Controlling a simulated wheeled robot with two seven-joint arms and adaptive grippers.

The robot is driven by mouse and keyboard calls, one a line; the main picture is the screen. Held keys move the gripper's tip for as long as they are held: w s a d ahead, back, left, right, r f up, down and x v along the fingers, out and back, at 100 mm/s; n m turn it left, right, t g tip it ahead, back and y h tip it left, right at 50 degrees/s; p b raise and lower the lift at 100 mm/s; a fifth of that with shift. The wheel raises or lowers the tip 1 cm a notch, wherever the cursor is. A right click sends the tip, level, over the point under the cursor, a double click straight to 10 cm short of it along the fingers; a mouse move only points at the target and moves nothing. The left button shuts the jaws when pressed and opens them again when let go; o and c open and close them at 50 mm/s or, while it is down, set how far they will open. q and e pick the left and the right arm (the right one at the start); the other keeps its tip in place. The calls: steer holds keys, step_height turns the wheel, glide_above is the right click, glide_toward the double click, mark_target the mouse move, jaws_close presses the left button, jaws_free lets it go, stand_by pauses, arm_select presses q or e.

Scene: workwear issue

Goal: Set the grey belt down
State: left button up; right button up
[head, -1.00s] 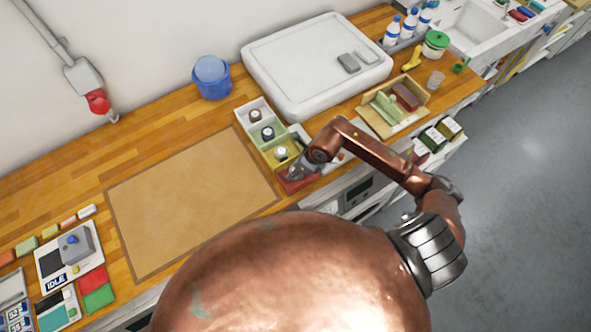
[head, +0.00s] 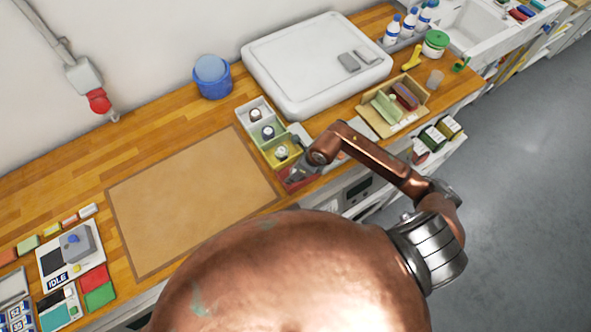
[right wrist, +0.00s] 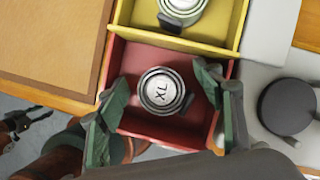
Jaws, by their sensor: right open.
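A rolled belt, grey and dark, with a round pale label reading XL (right wrist: 161,91), sits in the red compartment (right wrist: 150,52) at the near end of a row of coloured bins. My right gripper (right wrist: 161,76) is open, with one green-padded finger on each side of the roll. A gap shows between the roll and the left finger; the right finger is closer, and I cannot tell whether it touches. In the head view my right gripper (head: 294,177) is over the red bin and hides most of the roll. My left gripper does not show in the head view.
The yellow bin (head: 273,157) beside it holds another roll, and paler bins behind hold more. A brown mat (head: 190,200) lies clear to the left.

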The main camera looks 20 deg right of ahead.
steer(key=shift+r, duration=0.25)
steer(key=b+v, duration=0.1)
steer(key=v, duration=1)
steer(key=shift+s+r, duration=0.15)
steer(key=shift+r, duration=0.2)
steer(key=shift+d, duration=0.15)
